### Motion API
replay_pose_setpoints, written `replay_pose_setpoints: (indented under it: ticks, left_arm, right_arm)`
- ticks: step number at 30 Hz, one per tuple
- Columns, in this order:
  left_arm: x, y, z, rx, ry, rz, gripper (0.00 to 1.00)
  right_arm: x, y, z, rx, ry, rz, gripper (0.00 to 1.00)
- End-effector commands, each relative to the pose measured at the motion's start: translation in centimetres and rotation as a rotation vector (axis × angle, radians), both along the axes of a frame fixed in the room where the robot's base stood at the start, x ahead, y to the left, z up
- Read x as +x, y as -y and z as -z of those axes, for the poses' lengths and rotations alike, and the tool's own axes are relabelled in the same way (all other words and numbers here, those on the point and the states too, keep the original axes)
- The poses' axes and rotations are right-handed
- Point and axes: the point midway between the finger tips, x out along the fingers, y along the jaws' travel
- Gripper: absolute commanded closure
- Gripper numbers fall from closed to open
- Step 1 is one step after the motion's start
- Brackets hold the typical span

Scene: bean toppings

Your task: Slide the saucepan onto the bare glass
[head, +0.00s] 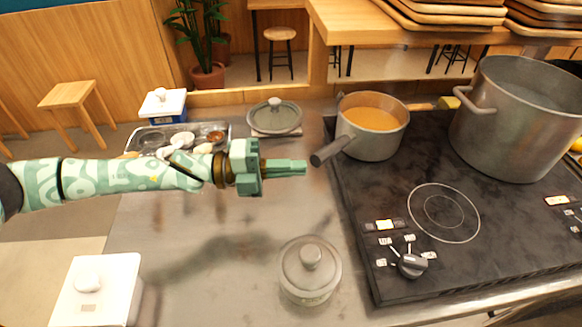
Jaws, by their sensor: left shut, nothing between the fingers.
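The grey saucepan (374,141) holds orange-brown soup and stands at the back left of the black glass cooktop (365,205). Its dark handle (333,151) points left and toward me, over the cooktop's left edge. A wooden-handled tool rests across its right rim. The bare glass with a white ring marking (444,212) lies in front and to the right of the saucepan. My left gripper (303,167) is shut and empty, pointing right, with its tip just short of the handle's end, apparently not touching it. My right gripper is not in view.
A large grey pot (520,117) stands right of the saucepan. A control knob (412,265) sits at the cooktop's front. A lidded pot (310,270) stands on the counter. A lid (274,117) and a metal tray (225,131) with toppings lie at the back.

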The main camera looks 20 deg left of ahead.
Motion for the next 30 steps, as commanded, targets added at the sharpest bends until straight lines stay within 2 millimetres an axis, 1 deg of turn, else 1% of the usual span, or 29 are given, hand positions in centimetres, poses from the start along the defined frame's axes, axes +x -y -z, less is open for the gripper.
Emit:
replay_pose_setpoints:
  ticks: [8,11,15,18,30]
  left_arm:
    - [0.1,0.1,0.0,0.0,0.0,0.0,1.0]
    - [1.1,0.6,-0.1,-0.001,0.003,0.001,1.0]
    - [3.4,1.8,0.0,-0.001,0.003,0.0,1.0]
    - [4.5,2.2,0.0,-0.001,0.001,-0.002,1.0]
    - [4.7,2.3,-0.1,0.0,0.0,-0.001,1.0]
  right_arm:
    - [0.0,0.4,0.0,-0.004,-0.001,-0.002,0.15]
    - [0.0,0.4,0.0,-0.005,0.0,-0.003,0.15]
    - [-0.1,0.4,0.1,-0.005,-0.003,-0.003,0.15]
    - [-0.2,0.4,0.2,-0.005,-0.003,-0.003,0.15]
    - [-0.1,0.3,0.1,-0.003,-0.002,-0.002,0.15]
